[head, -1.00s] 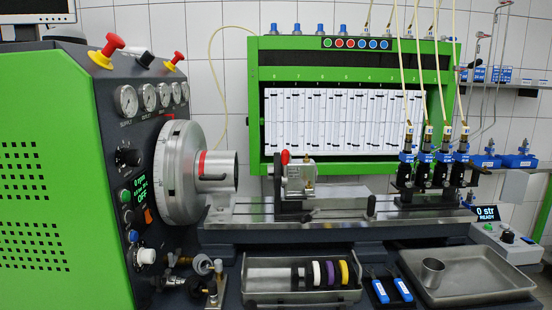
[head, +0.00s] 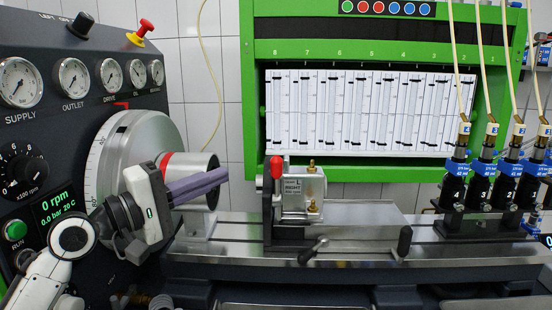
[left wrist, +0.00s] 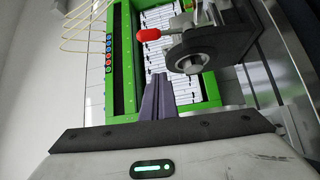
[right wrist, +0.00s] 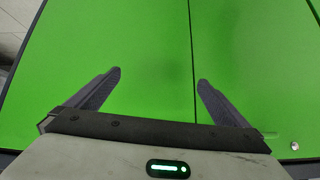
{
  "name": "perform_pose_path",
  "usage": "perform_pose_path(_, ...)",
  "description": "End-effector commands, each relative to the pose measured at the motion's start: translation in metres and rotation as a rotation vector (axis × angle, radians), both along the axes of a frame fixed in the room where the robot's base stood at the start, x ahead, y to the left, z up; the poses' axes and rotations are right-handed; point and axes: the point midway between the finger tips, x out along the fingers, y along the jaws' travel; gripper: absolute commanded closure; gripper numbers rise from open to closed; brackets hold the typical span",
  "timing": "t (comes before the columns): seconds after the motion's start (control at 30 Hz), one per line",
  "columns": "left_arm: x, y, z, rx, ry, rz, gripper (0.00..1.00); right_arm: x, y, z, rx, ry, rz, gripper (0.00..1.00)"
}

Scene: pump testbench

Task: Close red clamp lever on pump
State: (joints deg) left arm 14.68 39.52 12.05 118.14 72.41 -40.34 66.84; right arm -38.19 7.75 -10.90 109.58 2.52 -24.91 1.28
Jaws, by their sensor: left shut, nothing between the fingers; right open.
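The pump (head: 303,190), a silver block with brass fittings, sits on the bench rail in the middle of the head view. The clamp lever's red knob (head: 277,167) stands upright at the pump's left side; it also shows in the left wrist view (left wrist: 149,35). My left gripper (head: 226,175) is shut and empty, its fingers pointing right toward the knob with a gap between. In the left wrist view its closed fingertips (left wrist: 157,77) are below the knob and apart from it. My right gripper (right wrist: 160,75) is open before a green panel, outside the head view.
The round drive flange (head: 130,150) and its cylinder are close behind my left gripper. A black-gripped handle (head: 404,241) and a small lever (head: 314,248) are at the rail's front. Several injectors (head: 480,185) stand at right. A green panel (right wrist: 150,40) faces my right gripper.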

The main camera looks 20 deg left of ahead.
Motion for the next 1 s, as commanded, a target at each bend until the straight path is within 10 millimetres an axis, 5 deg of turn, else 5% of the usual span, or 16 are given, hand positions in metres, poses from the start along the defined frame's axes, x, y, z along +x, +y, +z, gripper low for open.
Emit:
perform_pose_path(0.53, 0.006, -0.003, 0.010, -0.018, -0.004, -0.009, 1.00, -0.018, 0.000, -0.007, -0.002, 0.036, 0.001, 0.00)
perform_pose_path(1.0, 0.081, -0.044, 0.020, -0.018, -0.005, -0.008, 1.00, -0.008, 0.000, 0.021, -0.001, 0.017, 0.001, 0.00)
